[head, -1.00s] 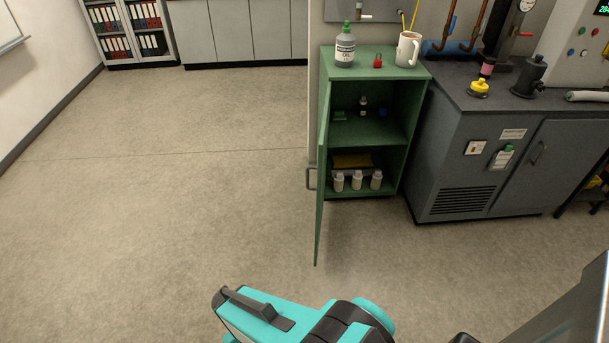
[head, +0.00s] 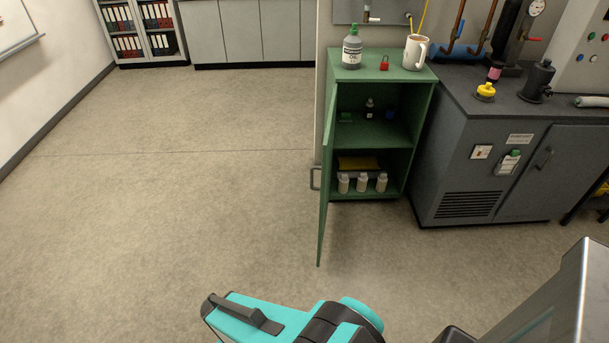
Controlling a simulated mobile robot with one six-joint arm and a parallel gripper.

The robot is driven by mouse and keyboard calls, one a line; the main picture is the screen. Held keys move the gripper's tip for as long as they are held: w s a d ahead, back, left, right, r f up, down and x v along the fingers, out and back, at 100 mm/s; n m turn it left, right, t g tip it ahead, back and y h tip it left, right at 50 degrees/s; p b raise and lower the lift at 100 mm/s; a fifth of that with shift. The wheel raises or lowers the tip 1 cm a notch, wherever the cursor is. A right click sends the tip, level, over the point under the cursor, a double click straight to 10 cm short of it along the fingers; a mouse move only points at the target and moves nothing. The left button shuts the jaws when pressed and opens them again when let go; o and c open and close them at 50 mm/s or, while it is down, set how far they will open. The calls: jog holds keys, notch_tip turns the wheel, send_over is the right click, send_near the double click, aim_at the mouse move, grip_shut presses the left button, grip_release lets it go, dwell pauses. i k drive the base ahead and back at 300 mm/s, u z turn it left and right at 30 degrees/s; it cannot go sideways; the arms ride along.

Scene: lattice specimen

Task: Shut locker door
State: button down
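The green locker (head: 412,108) stands against the wall right of centre in the head view. Its door (head: 326,185) is hinged on the left and stands wide open, swung out toward me and seen nearly edge-on. A grey handle (head: 314,178) sticks out from the door's left face. Inside are two levels with small bottles and a yellow item. My teal and black arm shows at the bottom edge, well in front of the door and apart from it. My gripper's fingers cannot be made out in this view.
A bottle (head: 352,50), a red padlock (head: 384,63) and a white mug (head: 415,53) stand on the locker. A grey cabinet (head: 470,165) stands to its right. The floor (head: 170,190) left of the door is clear.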

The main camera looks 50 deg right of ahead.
aim_at(325, 169)
jog(key=z, duration=0.2)
jog(key=i, duration=0.95)
jog(key=u, duration=0.2)
